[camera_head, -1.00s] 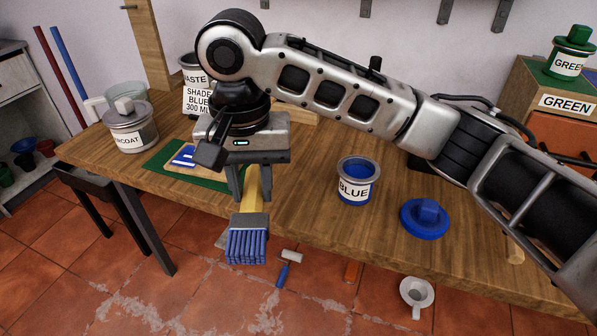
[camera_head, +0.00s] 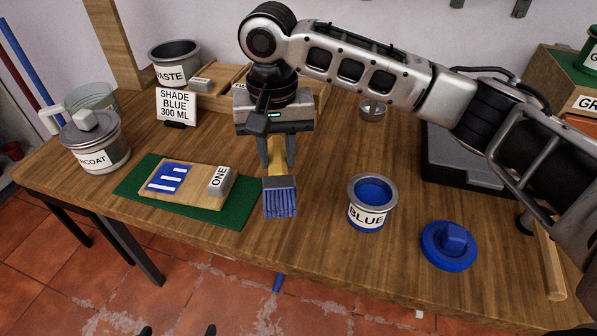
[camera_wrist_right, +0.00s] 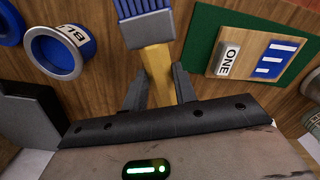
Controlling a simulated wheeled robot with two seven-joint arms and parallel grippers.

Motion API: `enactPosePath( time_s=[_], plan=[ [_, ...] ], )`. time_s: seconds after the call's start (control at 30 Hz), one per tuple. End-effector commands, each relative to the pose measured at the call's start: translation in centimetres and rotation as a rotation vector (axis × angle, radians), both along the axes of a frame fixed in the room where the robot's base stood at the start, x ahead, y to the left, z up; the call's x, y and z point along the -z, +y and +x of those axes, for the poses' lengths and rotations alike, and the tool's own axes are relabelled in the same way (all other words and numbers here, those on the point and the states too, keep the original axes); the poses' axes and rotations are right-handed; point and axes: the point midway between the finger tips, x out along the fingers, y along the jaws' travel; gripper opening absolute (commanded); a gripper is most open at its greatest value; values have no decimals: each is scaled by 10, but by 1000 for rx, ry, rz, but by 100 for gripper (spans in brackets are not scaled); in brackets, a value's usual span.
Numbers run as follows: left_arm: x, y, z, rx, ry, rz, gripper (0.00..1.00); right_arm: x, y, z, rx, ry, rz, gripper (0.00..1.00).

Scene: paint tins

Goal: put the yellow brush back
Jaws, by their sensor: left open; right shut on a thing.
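My right gripper (camera_head: 277,165) is shut on the yellow handle of the brush (camera_head: 280,197). The brush hangs with its blue bristles down, between the green mat and the open blue tin; I cannot tell whether it touches the table. The brush also shows in the right wrist view (camera_wrist_right: 145,25), its yellow handle between the fingers of my right gripper (camera_wrist_right: 160,80). Two dark tips at the bottom edge of the head view appear to be my left gripper (camera_head: 178,331), apart and empty. No clear resting place for the brush can be made out.
The open blue tin (camera_head: 368,215) and its blue lid (camera_head: 448,245) stand right of the brush. A green mat (camera_head: 240,202) with a painted board (camera_head: 150,187) lies left. A topcoat tin (camera_head: 95,150), shade card (camera_head: 176,107) and waste pot (camera_head: 173,70) stand further left and back.

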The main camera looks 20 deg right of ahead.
Motion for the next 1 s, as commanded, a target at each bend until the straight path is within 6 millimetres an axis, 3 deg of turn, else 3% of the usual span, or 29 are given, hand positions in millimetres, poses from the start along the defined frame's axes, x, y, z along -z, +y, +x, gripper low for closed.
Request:
enactPosePath(
  time_s=[0.1,0.3,0.53,0.73,0.97,1.0],
  plan=[
    [2,0,0,-1,0,-1,100,23,-20,11,4,3,-3,5],
    [2,0,0,0,0,-4,100,48,-37,23,1,0,-1,5],
    [1,-1,2,-1,-5,-5,100,61,-46,28,2,0,-1,5],
    [1,-1,2,-1,-7,-8,100,89,-47,29,-1,1,0,5],
    [0,-1,3,-1,-10,-9,100,93,-47,29,-2,0,0,5],
    [0,-1,3,-1,-10,-9,100,93,-47,29,-2,0,0,39]
  ],
)
